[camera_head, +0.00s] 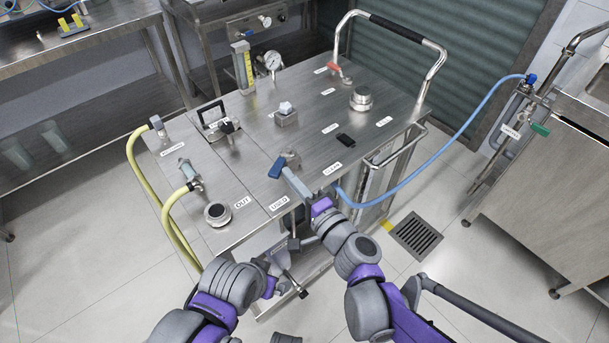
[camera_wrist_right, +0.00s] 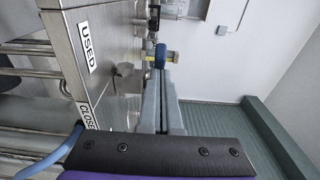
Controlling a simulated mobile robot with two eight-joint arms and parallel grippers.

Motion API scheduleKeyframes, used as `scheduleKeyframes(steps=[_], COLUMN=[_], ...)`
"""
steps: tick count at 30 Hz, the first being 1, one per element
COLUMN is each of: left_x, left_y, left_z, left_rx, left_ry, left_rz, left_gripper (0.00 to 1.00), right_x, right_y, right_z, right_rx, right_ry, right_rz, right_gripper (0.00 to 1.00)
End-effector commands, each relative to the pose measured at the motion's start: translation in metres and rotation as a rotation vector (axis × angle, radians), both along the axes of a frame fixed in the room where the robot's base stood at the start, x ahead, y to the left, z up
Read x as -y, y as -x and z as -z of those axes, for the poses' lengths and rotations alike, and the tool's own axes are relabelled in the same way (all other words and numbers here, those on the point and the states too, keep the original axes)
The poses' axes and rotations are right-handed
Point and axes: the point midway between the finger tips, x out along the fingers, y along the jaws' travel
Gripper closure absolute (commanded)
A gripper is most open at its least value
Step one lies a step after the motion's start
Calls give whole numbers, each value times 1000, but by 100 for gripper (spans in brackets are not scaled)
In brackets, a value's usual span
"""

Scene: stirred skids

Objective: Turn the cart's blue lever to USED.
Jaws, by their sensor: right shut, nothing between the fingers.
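The steel cart (camera_head: 240,165) has a short blue lever (camera_head: 277,167) on a pivot near its front edge. In the head view the lever points down and left from its pivot. The USED label (camera_head: 279,203) lies below it, and a second label (camera_head: 332,168), reading CLOSE and cut off in the wrist view, lies to its right. My right gripper (camera_head: 287,173) is shut and empty, its grey fingertips at the lever's right side; contact is unclear. In the right wrist view the blue lever (camera_wrist_right: 161,54) shows just beyond the fingertips (camera_wrist_right: 158,75). My left gripper (camera_head: 293,286) is low before the cart, its jaws unclear.
The cart top also carries a red lever (camera_head: 334,67), a gauge (camera_head: 273,61), round knobs and yellow hoses (camera_head: 148,185). A blue hose (camera_head: 440,152) runs right to a steel cabinet (camera_head: 545,160). A floor drain (camera_head: 415,237) lies between them.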

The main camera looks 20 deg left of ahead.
Motion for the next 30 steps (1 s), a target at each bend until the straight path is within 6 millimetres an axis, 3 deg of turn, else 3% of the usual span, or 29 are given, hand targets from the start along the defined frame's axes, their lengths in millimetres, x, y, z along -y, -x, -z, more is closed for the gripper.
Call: scheduleKeyframes(steps=[15,30], left_x=[0,0], left_y=[1,1], left_z=[-25,-31], left_rx=[9,11], left_ry=[0,0], left_rz=[0,0], left_gripper=[0,0], right_x=[-42,-55], right_y=[12,11], right_z=[-2,-1], right_rx=[1,1], right_ry=[-1,-1], right_rz=[-11,-10], right_gripper=[100,100])
